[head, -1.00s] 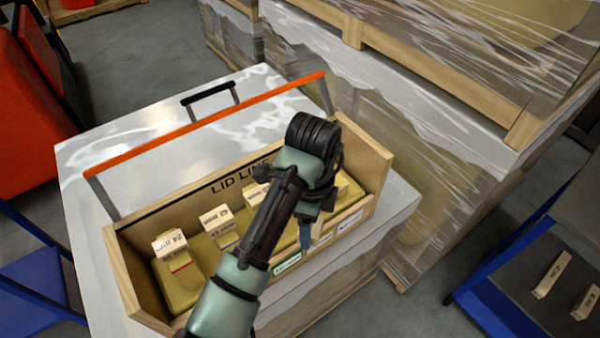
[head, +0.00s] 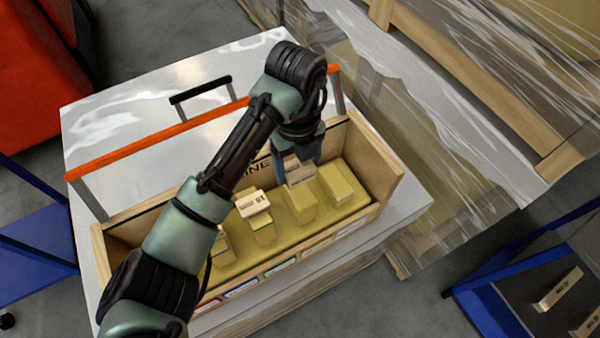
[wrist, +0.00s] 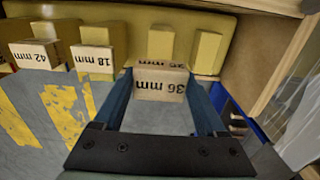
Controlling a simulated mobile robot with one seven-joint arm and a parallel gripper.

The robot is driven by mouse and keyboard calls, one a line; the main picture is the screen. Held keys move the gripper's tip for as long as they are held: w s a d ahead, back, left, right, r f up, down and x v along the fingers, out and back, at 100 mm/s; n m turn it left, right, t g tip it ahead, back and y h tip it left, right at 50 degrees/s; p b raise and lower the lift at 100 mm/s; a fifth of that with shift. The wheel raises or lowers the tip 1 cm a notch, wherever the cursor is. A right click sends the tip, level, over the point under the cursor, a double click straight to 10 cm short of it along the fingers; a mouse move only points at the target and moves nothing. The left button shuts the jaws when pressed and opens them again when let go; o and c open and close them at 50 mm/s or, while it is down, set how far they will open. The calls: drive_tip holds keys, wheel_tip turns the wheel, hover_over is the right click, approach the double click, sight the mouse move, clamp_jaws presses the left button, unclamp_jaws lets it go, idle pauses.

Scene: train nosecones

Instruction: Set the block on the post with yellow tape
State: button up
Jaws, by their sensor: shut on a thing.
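My gripper (head: 300,172) is shut on a pale wooden block (head: 298,175). In the wrist view the block (wrist: 160,85), marked "36 mm", sits between the blue fingers of my gripper (wrist: 165,100). It is at the top of a tan post (head: 301,205) in the wooden box; I cannot tell whether they touch. A bare post (head: 341,183) stands to its right and also shows in the wrist view (wrist: 205,50). No yellow tape is discernible on either post.
Blocks marked "18 mm" (wrist: 93,60) and "42 mm" (wrist: 35,55) sit on posts to the left. The box's end wall (head: 375,160) rises close on the right. An orange rail (head: 150,140) runs behind the box.

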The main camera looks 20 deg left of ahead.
sight(298, 189)
drive_tip(key=shift+f+p, duration=0.4)
drive_tip(key=shift+f, duration=2.35)
drive_tip(key=shift+f, duration=0.2)
drive_tip(key=o, duration=1.3)
drive_tip(key=shift+r, duration=0.15)
wheel_tip(298, 189, up, 12)
drive_tip(key=shift+r+b, duration=0.15)
drive_tip(key=shift+b, duration=0.65)
